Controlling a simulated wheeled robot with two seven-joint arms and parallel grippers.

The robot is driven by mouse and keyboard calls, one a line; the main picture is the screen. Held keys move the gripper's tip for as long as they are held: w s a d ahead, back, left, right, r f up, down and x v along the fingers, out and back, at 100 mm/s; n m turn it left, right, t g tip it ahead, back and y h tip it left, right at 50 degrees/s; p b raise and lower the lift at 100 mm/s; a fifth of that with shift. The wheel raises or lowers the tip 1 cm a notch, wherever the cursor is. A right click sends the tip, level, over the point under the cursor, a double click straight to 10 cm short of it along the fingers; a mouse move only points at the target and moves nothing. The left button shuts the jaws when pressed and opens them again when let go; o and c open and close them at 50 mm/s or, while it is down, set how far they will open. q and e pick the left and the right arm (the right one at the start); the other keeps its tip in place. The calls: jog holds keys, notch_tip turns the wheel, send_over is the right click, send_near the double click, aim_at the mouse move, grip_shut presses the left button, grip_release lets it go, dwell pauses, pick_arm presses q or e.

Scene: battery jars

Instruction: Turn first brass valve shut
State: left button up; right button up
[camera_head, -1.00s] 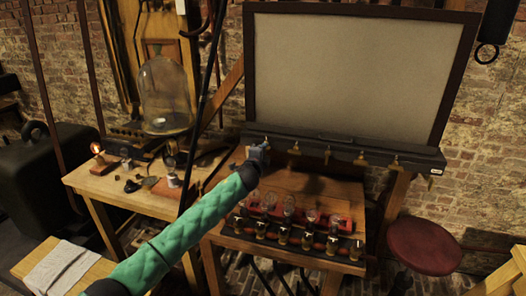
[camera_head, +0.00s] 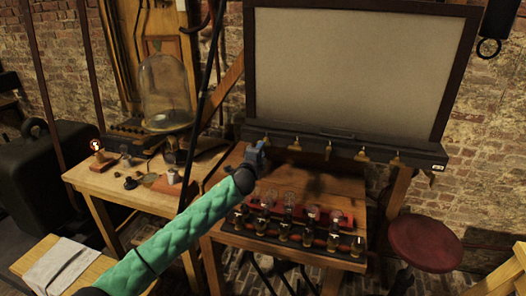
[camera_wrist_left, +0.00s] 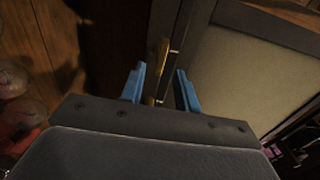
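A row of small brass valves hangs along the dark rail (camera_head: 340,146) under the large pale board; one is the brass valve (camera_head: 295,144) just right of my left gripper. My left gripper (camera_head: 257,152) is at the rail's left end and hides what is behind it there. In the left wrist view, its two blue fingers (camera_wrist_left: 160,72) stand apart. A brass valve (camera_wrist_left: 163,56) shows just ahead of the gap, and a smaller brass piece (camera_wrist_left: 150,100) shows between the fingers. I cannot tell whether either finger touches brass. My right gripper is not in view.
Several glass jars (camera_head: 287,200) stand in rows on the wooden table (camera_head: 330,183) below the rail. A glass bell jar (camera_head: 165,92) and a lit bulb (camera_head: 96,145) stand on the left bench. A red stool (camera_head: 425,243) is at right.

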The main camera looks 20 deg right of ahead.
pick_arm(q)
jog(key=shift+b+v, duration=0.4)
jog(key=shift+v, duration=1.4)
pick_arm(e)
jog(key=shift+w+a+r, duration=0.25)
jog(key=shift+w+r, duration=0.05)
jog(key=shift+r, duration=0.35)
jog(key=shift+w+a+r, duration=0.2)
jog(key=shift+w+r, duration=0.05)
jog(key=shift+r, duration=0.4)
